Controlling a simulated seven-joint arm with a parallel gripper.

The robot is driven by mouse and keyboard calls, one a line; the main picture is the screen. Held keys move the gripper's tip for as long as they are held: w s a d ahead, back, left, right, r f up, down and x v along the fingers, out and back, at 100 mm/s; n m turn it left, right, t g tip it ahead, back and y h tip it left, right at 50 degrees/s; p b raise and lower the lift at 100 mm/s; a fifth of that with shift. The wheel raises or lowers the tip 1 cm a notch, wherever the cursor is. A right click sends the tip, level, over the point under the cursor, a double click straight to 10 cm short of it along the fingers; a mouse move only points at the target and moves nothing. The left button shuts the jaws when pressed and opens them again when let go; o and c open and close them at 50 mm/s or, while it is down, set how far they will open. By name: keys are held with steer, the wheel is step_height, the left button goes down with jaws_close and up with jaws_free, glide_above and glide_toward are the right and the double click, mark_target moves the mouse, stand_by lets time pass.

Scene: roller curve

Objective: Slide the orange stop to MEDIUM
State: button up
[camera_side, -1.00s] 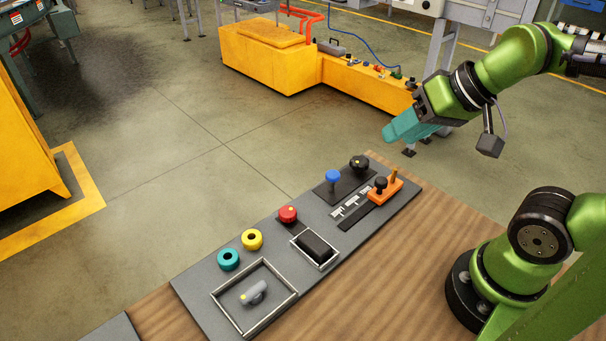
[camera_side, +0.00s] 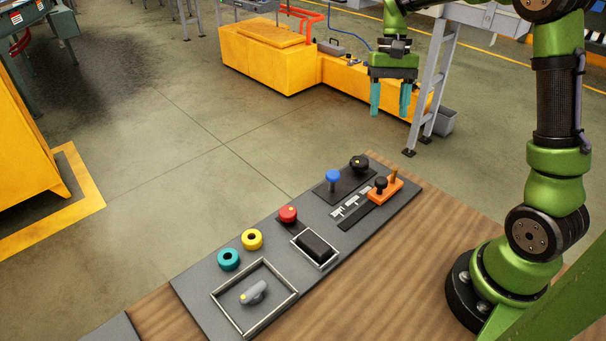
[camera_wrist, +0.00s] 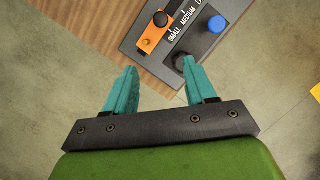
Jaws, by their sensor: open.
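The orange stop (camera_side: 386,190), with a black knob on top and a tan peg at one end, sits at the far right end of its dark track on the grey panel. In the wrist view the orange stop (camera_wrist: 155,30) is beside the SMALL end of a scale lettered SMALL, MEDIUM and a cut-off third word. The scale (camera_side: 351,204) runs left of the stop in the side view. My gripper (camera_side: 390,112) is open and empty, pointing down in the air above and beyond the panel's far right end. Its teal fingers also show in the wrist view (camera_wrist: 158,85), apart from the stop.
A blue knob (camera_side: 333,177) and a black knob (camera_side: 359,162) stand close behind the scale. The red button (camera_side: 288,214), yellow ring (camera_side: 252,239), teal ring (camera_side: 228,259), black rocker (camera_side: 315,245) and grey switch (camera_side: 254,292) lie further left. The wooden tabletop (camera_side: 420,270) in front is clear.

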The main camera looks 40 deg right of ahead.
steer(key=r, duration=0.1)
glide_toward(382, 179)
steer(key=shift+g+y, duration=0.3)
steer(key=x, duration=0.8)
steer(key=shift+f, duration=0.5)
steer(key=shift+w, duration=0.1)
jaws_close()
